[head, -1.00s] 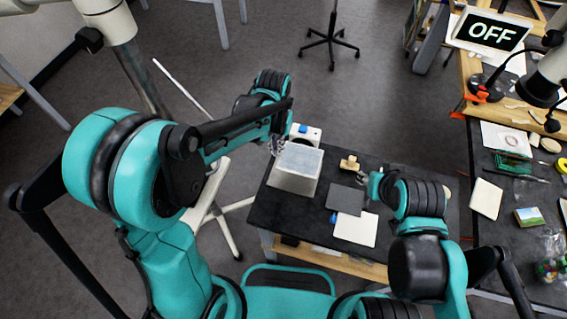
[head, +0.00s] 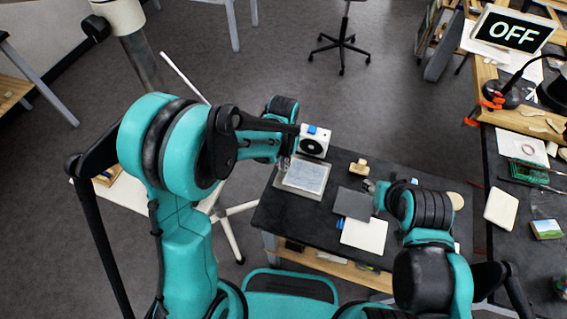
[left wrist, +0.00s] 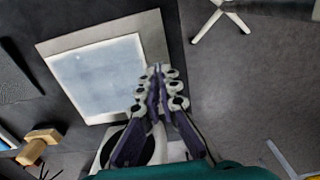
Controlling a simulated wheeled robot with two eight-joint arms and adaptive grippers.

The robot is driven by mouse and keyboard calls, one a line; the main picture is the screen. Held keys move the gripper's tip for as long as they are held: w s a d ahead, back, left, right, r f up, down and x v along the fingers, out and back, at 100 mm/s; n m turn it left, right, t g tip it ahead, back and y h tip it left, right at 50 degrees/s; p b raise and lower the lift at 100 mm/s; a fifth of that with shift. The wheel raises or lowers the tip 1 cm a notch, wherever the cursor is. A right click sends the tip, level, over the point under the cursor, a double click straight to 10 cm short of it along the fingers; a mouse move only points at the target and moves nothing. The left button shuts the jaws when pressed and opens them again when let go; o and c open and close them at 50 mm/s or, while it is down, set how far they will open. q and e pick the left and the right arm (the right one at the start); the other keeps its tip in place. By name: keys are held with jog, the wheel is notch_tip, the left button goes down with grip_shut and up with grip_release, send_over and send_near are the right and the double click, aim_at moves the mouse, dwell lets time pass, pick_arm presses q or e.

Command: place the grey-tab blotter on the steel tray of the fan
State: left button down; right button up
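A pale blue-grey blotter with whitish edges (head: 306,176) lies flat over the steel tray (head: 290,188), whose grey rim shows around it. In the left wrist view the blotter (left wrist: 98,80) is inside the outline of the tray (left wrist: 150,28); I cannot tell whether it fully rests on it. The white fan (head: 314,147) with a blue block on top stands behind the tray. My left gripper (left wrist: 158,76) is shut at the blotter's edge; its fingers hide the grip point and any grey tab. My right gripper (head: 373,190) is small and partly hidden beside a dark square.
The dark table also carries a wooden block (head: 359,167), a dark grey square (head: 352,203) and a white square (head: 364,235). A second dark bench at the right holds a lamp, an OFF sign (head: 511,30) and several small items.

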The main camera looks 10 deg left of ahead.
pick_arm(q)
jog(key=c, duration=1.7)
grip_release()
jog(key=shift+r+p, duration=0.3)
jog(key=shift+p, duration=0.05)
notch_tip(320, 180, up, 12)
jog(key=f+p, duration=0.1)
jog(key=p, duration=0.2)
jog(key=s+a+r+t, duration=0.2)
jog(key=s+a, duration=0.1)
jog(key=s, duration=0.1)
jog(key=s+a+r+n+t, duration=0.1)
jog(key=s+a+r+t, duration=0.1)
jog(key=s+a+r, duration=0.1)
jog(key=s+a+r+n+t, duration=0.1)
jog(key=s+a+r+t, duration=0.2)
jog(key=s, duration=0.3)
jog(key=shift+a+r, duration=0.1)
jog(key=shift+a, duration=0.55)
